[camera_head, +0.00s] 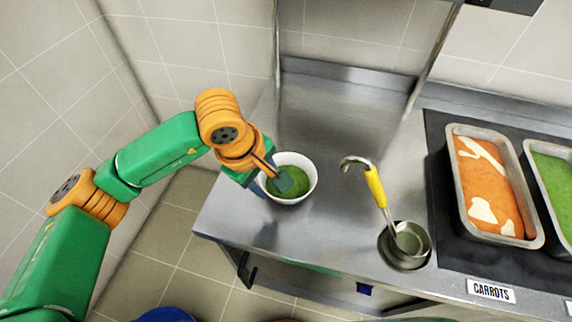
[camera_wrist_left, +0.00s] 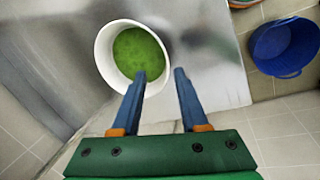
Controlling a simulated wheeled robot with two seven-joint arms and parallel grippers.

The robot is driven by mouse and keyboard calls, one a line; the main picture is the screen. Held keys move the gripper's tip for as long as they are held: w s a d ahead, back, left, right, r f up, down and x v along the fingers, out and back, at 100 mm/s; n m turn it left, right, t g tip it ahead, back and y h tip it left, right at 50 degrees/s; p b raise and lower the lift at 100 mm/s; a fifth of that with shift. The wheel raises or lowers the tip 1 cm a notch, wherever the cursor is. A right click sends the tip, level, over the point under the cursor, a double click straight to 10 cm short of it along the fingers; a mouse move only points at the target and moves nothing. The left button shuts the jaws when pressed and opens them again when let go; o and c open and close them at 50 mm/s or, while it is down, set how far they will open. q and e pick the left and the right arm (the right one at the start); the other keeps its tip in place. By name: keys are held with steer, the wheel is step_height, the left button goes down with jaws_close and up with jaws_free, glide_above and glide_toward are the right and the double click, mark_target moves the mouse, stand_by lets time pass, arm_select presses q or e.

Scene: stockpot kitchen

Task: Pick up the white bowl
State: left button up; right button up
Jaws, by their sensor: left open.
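The white bowl (camera_head: 312,177) stands upright near the left end of the steel counter (camera_head: 350,120). It holds green soup (camera_head: 297,178) and also shows in the left wrist view (camera_wrist_left: 103,52). My left gripper (camera_head: 272,182) is open at the bowl's left side in the head view. In the left wrist view its fingers (camera_wrist_left: 160,74) straddle the rim: one tip overlaps the bowl's inside, the other is outside. Contact with the wall cannot be told. My right gripper is not in view.
A ladle with a yellow handle (camera_head: 376,187) stands in a small metal pot (camera_head: 418,256) right of the bowl. Trays of orange (camera_head: 485,170) and green food lie farther right, by a CARROTS label (camera_head: 490,291). A blue bucket (camera_wrist_left: 284,48) is on the floor. The counter behind the bowl is clear.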

mark_target(270, 194)
arm_select(q)
steer(key=f+p, duration=0.2)
steer(key=shift+s+d+f+p, duration=0.1)
steer(key=shift+s+f+p, duration=0.2)
steer(key=shift+s+f, duration=0.1)
steer(key=x, duration=0.3)
steer(key=shift+w, duration=0.25)
steer(key=shift+w+f, duration=0.2)
steer(key=shift+f, duration=0.05)
steer(key=shift+s+r, duration=0.1)
steer(key=shift+s, duration=0.05)
jaws_close()
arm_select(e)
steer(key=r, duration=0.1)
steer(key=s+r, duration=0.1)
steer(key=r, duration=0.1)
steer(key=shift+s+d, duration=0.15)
